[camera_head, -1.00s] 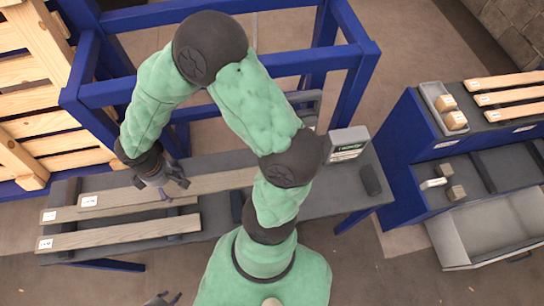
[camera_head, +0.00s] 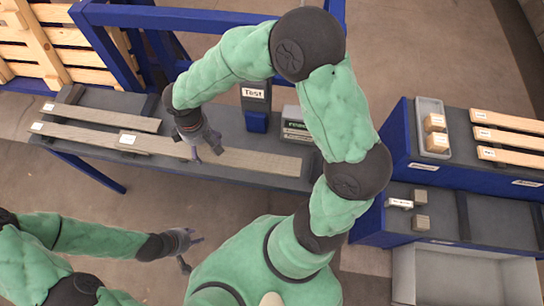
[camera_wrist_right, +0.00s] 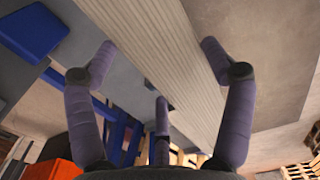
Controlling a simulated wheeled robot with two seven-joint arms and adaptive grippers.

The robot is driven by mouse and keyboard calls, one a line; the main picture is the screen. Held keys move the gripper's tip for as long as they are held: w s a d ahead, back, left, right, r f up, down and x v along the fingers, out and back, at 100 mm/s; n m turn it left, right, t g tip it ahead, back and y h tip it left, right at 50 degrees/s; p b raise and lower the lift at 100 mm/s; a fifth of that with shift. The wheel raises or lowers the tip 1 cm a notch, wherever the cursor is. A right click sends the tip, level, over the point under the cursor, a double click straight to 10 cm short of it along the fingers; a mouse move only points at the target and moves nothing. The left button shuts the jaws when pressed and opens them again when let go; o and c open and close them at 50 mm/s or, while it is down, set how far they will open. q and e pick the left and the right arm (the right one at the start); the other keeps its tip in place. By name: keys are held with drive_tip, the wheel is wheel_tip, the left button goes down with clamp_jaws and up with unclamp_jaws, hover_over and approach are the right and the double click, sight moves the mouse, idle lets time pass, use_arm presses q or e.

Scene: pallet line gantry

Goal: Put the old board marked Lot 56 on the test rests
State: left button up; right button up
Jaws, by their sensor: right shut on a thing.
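My right gripper (camera_head: 207,154) is shut on a long grey weathered board (camera_head: 255,162) above the grey bench, gripping it left of its middle. The board has a white label at its left end, too small to read. In the right wrist view the board (camera_wrist_right: 150,50) runs diagonally between the fingers. Two more grey labelled boards, an upper one (camera_head: 110,117) and a lower one (camera_head: 80,136), lie at the bench's left; their labels cannot be read. A "Test" sign (camera_head: 255,94) stands behind the held board. I cannot make out the rests. My left gripper (camera_head: 190,252) is open and empty, in front of the bench.
A blue gantry frame (camera_head: 190,17) stands behind the bench. A blue stand (camera_head: 395,160) at right carries pale boards (camera_head: 510,138) and a grey tray (camera_head: 432,108) with blocks. A grey bin (camera_head: 465,275) is below it.

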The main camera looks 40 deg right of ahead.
drive_tip(key=s+d+f+b, duration=0.1)
drive_tip(key=d+f, duration=0.3)
drive_tip(key=s+d+f+b, duration=0.1)
drive_tip(key=d+f, duration=0.3)
drive_tip(key=d, duration=0.1)
drive_tip(key=s+d+f+b, duration=0.1)
drive_tip(key=d+f+b, duration=0.1)
drive_tip(key=d+f, duration=0.2)
drive_tip(key=shift+d+f, duration=0.35)
drive_tip(key=shift+f, duration=0.25)
drive_tip(key=shift+r, duration=0.1)
drive_tip(key=o, duration=1.2)
drive_tip(key=shift+f, duration=0.2)
drive_tip(key=shift+o, duration=0.2)
